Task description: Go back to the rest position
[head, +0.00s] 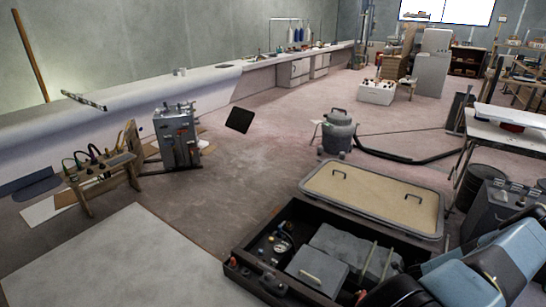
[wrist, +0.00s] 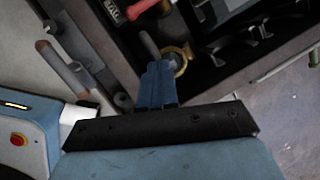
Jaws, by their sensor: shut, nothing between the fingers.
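The fingertips are over the edge of an open dark box, close to a brass-coloured ring fitting (wrist: 181,60). I cannot tell whether they touch it. In the head view my blue and black arm reaches in at the lower right, over the right end of the open box (head: 238,262). The fingertips cannot be made out there.
The box holds grey blocks (head: 318,268) and a gauge (head: 283,246). A tan lid panel (head: 375,195) with two handles lies behind it. A grey vacuum (head: 338,132) stands beyond, and a dark drum (head: 483,184) at right.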

